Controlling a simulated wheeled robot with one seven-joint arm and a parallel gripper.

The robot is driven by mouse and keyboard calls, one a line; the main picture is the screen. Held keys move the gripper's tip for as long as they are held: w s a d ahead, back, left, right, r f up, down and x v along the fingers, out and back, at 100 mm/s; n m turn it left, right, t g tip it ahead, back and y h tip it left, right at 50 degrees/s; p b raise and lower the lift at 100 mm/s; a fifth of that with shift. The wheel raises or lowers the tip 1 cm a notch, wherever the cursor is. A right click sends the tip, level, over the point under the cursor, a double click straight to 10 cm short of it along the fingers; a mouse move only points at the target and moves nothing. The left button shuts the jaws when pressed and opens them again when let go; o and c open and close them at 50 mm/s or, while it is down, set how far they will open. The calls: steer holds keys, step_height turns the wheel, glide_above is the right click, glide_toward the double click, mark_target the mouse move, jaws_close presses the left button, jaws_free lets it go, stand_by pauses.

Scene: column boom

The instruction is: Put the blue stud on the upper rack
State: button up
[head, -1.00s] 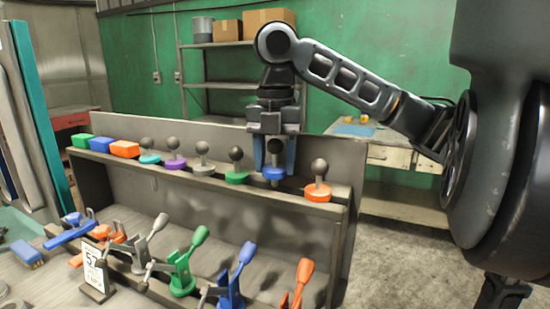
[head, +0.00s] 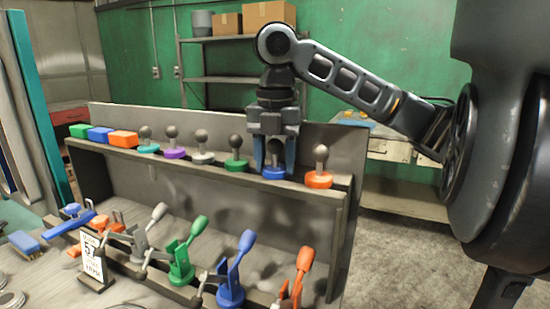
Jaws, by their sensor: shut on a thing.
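The blue stud (head: 274,173) has a flat blue disc and a dark ball on a short stem. My gripper (head: 275,160) points down with its two blue-grey fingers either side of the stem and ball, shut on the stud. The disc is at the level of the upper rack (head: 337,193), in the row between the green stud (head: 237,166) and the orange stud (head: 319,180). No peg shows under the disc; whether it is fully seated cannot be told.
White, purple and teal studs stand further left on the rack, then orange, blue and green blocks (head: 100,134). Several coloured toggle clamps (head: 181,262) stand on the lower level. A grey back panel (head: 210,120) rises behind the row.

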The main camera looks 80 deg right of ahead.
steer(key=o, duration=0.8)
steer(key=shift+r, duration=0.15)
steer(key=shift+r+p, duration=3.5)
steer(key=shift+r, duration=0.15)
steer(key=shift+o, duration=0.2)
steer(key=o, duration=0.5)
steer(key=shift+r, duration=3.9)
